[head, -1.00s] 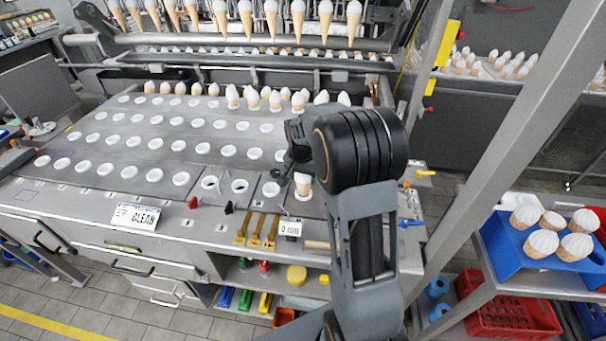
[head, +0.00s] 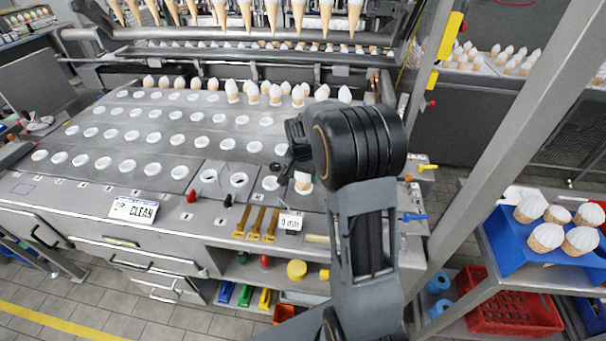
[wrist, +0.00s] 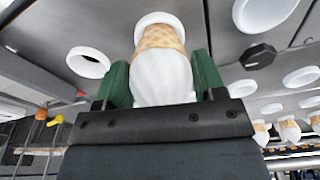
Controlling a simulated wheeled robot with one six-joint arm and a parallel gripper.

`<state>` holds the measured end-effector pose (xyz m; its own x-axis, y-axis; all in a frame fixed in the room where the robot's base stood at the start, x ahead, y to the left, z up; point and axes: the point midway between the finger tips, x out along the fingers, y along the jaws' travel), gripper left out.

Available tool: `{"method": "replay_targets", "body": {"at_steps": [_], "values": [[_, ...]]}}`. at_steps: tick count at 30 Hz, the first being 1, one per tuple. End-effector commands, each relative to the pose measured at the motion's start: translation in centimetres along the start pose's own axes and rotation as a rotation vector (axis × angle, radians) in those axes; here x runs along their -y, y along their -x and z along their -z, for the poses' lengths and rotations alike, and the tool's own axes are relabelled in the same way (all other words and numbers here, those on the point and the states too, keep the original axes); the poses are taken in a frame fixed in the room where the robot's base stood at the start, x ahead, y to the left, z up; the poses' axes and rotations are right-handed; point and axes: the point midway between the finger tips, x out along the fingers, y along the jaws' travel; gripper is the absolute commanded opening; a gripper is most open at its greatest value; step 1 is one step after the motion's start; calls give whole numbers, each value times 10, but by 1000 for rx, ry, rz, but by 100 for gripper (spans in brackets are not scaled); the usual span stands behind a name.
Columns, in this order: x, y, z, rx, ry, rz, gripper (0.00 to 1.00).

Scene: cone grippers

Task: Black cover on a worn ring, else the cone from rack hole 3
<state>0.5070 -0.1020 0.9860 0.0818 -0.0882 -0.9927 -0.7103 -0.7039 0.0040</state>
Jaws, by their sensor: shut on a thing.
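My gripper (wrist: 160,95) has green fingers shut on a wafer cone (wrist: 160,38) with a white top, seen close in the wrist view. The cone's lower end is at a white ring (wrist: 158,18) in the metal deck and appears to sit in it. In the head view my gripper (head: 296,160) is partly behind my arm, and the cone (head: 302,183) shows beneath it over the front right ring. A black six-sided piece (wrist: 257,57), perhaps the black cover, lies on the deck. A blue rack (head: 508,250) at the right holds several white-topped cones (head: 546,237); its hole numbers cannot be read.
Empty white rings (head: 238,180) fill the deck in rows, with filled cones (head: 253,92) along the back. A CLEAN sign (head: 134,210), a small card (head: 291,222) and yellow tools (head: 256,222) are at the front edge. A metal post (head: 500,150) stands right of my arm.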

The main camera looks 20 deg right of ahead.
Motion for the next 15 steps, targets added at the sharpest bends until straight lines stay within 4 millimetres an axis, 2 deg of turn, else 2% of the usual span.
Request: {"method": "replay_targets", "body": {"at_steps": [3, 4, 12, 15], "values": [[0, 0, 0, -1, 0, 1, 52], [0, 0, 0, -1, 0, 1, 66], [0, 0, 0, -1, 0, 0, 92], [0, 0, 0, -1, 0, 0, 93]]}}
